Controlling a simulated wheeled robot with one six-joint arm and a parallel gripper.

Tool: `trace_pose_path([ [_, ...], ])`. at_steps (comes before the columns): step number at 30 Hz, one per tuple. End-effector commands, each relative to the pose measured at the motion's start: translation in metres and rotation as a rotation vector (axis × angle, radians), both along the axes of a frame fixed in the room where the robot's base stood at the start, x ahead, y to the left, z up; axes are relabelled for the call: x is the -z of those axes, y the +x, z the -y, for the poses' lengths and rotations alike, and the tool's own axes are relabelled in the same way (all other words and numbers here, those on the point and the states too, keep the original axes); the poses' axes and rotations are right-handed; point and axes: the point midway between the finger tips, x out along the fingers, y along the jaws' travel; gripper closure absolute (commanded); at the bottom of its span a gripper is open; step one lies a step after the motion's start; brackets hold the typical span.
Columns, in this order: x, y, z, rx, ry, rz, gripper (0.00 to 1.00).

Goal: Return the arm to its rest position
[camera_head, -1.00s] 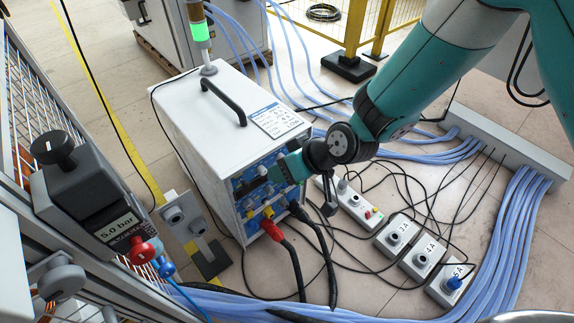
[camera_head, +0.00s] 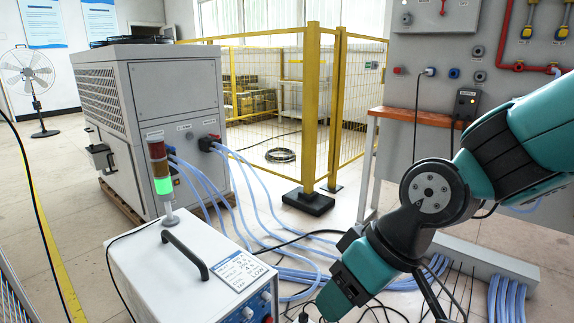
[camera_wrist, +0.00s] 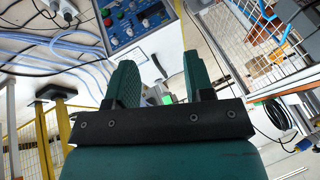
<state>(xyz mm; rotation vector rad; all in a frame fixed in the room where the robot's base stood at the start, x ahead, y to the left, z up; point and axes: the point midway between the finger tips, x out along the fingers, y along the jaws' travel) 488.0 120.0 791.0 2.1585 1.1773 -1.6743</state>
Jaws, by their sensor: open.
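My arm comes in from the right in the head view, bent at a dark joint, with its end pointing down and left. My gripper (camera_head: 340,296) is low in that view, just right of the white heater box (camera_head: 170,255), and its fingertips are hard to make out there. In the wrist view my gripper (camera_wrist: 161,72) has two teal fingers set wide apart with nothing held between them. The heater's blue control panel (camera_wrist: 135,20) shows beyond the fingers at the top of the wrist view.
A green-lit signal tower (camera_head: 161,175) stands on the heater box. A grey chiller cabinet (camera_head: 150,115) with blue hoses (camera_head: 205,188) is behind it. A yellow fence (camera_head: 311,110) and a wall panel (camera_head: 440,110) stand farther back. Grey sockets and cables (camera_wrist: 60,12) show in the wrist view.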

Motion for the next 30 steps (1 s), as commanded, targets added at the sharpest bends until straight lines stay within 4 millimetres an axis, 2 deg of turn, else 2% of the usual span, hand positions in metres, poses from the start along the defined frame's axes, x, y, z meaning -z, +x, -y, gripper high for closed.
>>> trace_pose_path([
  [1, -0.012, -0.013, 0.014, 0.015, -0.015, -0.008, 0.52],
  [3, -0.022, -0.03, 0.029, 0.028, -0.041, -0.031, 0.52],
  [11, -0.042, -0.089, 0.076, 0.08, -0.128, -0.094, 0.52],
  [12, -0.058, -0.09, 0.077, 0.08, -0.132, -0.101, 0.52],
  [20, -0.122, -0.089, 0.075, 0.076, -0.131, -0.102, 0.52],
  [23, -0.153, -0.088, 0.075, 0.075, -0.131, -0.101, 0.52],
  [30, -0.246, -0.088, 0.075, 0.075, -0.13, -0.101, 0.52],
])
